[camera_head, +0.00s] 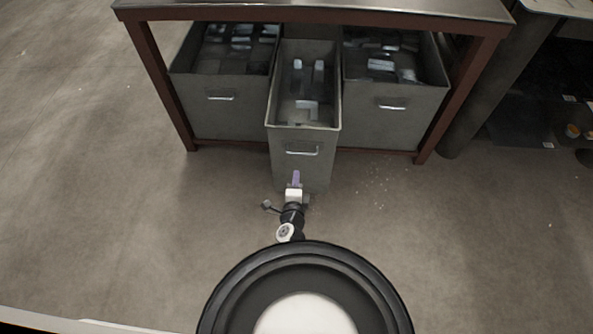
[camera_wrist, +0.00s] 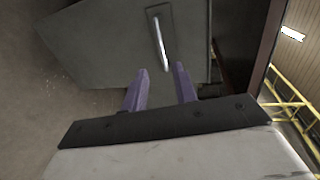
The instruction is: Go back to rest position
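My gripper (camera_head: 295,180) is in front of the middle drawer (camera_head: 303,165), below its handle (camera_head: 302,151) in the head view. In the wrist view my gripper (camera_wrist: 160,82) has two purple fingers standing apart with nothing between them. The handle (camera_wrist: 158,40) of the drawer (camera_wrist: 195,22) lies just beyond the fingertips, apart from them. The middle drawer is pulled out from under the workbench (camera_head: 330,12) and holds several grey and metallic pieces (camera_head: 307,108).
A left bin (camera_head: 220,115) and a right bin (camera_head: 390,125) stand under the workbench with grey pieces inside. A dark post (camera_head: 490,90) stands at the right. Bare floor (camera_head: 90,190) lies open on the left and right. Yellow railings (camera_wrist: 290,95) show in the wrist view.

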